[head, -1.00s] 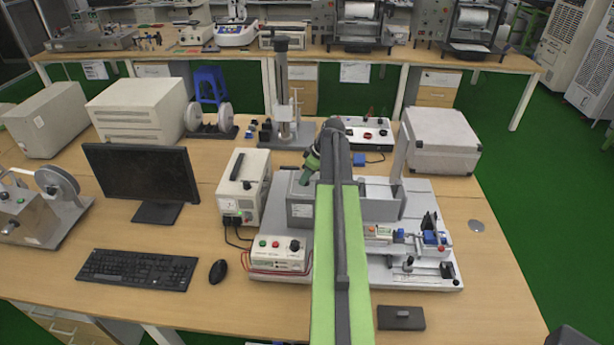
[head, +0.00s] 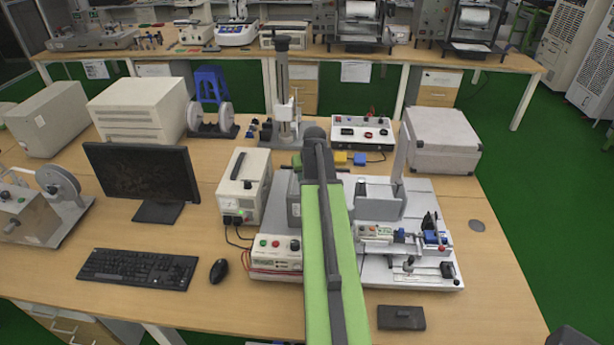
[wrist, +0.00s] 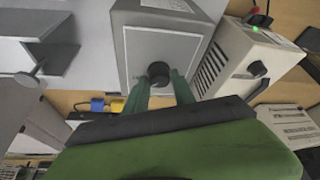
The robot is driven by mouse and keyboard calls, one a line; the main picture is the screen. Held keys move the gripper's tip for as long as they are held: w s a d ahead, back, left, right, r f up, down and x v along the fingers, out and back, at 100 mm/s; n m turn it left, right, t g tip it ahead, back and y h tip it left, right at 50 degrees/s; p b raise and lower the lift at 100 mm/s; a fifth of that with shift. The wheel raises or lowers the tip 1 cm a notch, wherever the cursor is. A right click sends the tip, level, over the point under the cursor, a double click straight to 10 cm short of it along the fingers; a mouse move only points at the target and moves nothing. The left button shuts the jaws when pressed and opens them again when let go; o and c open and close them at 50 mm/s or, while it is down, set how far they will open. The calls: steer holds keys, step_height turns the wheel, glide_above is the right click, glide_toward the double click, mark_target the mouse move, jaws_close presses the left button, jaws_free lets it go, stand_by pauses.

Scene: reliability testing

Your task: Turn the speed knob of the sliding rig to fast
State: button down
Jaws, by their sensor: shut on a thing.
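The sliding rig stands on a pale base plate (head: 415,268) in the head view, with a grey box (head: 294,203) at its left, partly hidden by my arm. In the wrist view the grey box (wrist: 170,45) shows a framed face with a round black knob (wrist: 158,72). My gripper (wrist: 160,80) has its two green fingers on either side of this knob and is shut on it. I cannot make out a pointer or speed marks. In the head view my arm hides the gripper's fingertips and the knob.
A white power unit (head: 244,187) with its own black knob (wrist: 258,68) stands close to the grey box. A control box (head: 274,255) with coloured buttons sits at the front left of the plate. A monitor (head: 142,178) and keyboard (head: 137,269) are farther left.

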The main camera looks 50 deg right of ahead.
steer(key=shift+m, duration=0.5)
steer(key=shift+f, duration=0.1)
steer(key=shift+a, duration=0.1)
steer(key=c, duration=1.1)
jaws_free()
steer(key=p+v, duration=1)
steer(key=v, duration=0.1)
steer(key=p+v, duration=0.6)
steer(key=shift+w+a+r, duration=0.2)
steer(key=shift+w+r, duration=0.05)
steer(key=shift+r, duration=0.05)
